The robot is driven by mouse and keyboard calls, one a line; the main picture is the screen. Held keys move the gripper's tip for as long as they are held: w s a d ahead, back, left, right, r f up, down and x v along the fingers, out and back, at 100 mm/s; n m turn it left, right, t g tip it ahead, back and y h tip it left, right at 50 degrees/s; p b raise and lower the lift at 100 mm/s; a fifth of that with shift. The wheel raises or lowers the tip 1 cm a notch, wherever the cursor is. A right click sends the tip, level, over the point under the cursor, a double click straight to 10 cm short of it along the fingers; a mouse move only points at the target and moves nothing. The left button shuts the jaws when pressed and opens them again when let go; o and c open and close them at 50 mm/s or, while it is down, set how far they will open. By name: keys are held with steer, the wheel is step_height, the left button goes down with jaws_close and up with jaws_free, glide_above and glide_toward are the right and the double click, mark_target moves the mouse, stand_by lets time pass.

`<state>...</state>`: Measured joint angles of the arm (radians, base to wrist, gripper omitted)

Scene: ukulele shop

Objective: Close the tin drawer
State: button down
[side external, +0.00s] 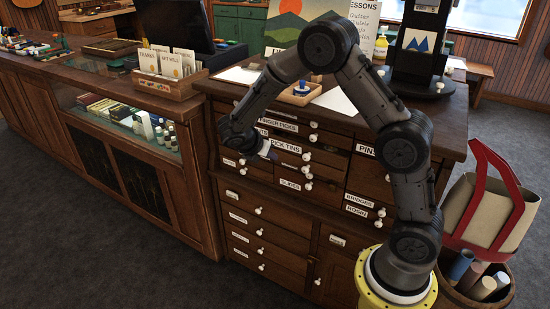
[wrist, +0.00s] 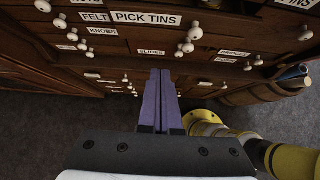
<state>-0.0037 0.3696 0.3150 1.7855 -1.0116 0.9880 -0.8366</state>
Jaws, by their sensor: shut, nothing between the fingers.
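The tin drawer, labelled PICK TINS (wrist: 146,19), is at the top of the wrist view, and its label looks larger and nearer than the others. In the side external view its label (side external: 287,148) is partly covered by my arm. The drawer front seems to stand out from the cabinet, but I cannot tell how far. My gripper (wrist: 160,72) has purple fingers pressed together with nothing between them. In the side external view my gripper (side external: 268,154) is low in front of the drawers, left of the label; contact cannot be told.
The wooden cabinet has several other labelled drawers with white knobs, including SLIDES (side external: 290,184). A card box (side external: 170,83) and a small wooden tray (side external: 300,94) stand on the counter. A basket with a red-handled tote bag (side external: 492,205) is at the right. The grey floor in front is clear.

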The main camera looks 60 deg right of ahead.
mark_target(280, 152)
steer(key=w+a+f+h, duration=0.3)
steer(key=w+f+h, duration=0.2)
steer(key=f+h, duration=0.4)
steer(key=d, duration=1.3)
steer(key=shift+s+d+r, duration=0.15)
steer(key=shift+d, duration=0.1)
steer(key=d, duration=0.3)
steer(key=shift+d, duration=0.9)
